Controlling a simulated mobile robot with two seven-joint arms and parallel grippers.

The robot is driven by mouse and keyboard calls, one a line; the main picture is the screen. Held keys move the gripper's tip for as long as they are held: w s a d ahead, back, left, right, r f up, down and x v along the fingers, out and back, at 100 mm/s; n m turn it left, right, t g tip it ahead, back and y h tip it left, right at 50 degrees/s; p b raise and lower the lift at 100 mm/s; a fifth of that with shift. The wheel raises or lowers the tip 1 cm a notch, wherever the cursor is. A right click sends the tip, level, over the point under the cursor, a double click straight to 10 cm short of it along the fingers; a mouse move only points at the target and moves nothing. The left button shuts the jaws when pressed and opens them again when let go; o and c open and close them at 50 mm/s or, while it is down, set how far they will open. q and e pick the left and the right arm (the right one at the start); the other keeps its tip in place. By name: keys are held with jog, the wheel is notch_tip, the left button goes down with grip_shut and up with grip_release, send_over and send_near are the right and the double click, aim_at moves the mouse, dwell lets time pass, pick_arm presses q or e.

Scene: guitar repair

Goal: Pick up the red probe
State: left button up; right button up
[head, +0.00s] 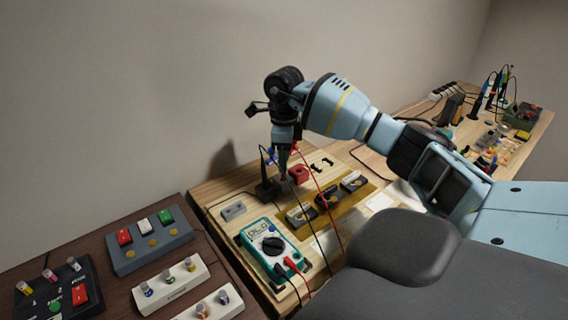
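My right gripper (284,165) points down at the back of the wooden workbench, beside a small red holder (299,175). A red piece, likely the top of the red probe (295,149), shows just right of the fingers, with a red cable running down from there. The fingers and arm hide most of it. I cannot tell whether the fingers touch it or are open or shut. A black holder (266,189) with a dark probe stands left of the fingers. The teal multimeter (271,246) lies in front, with leads running to it. My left gripper is out of view.
Several pedals, including a grey one (150,241) and white ones (175,285), stand on the dark table at left. Small parts (328,197) lie on a tan strip right of the multimeter. Tools in a stand (490,92) are at far right. The wall rises close behind the bench.

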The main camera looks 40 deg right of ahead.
grip_shut()
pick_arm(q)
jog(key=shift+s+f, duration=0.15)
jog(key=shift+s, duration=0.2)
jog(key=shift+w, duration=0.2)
pick_arm(e)
notch_tip(320, 180, up, 10)
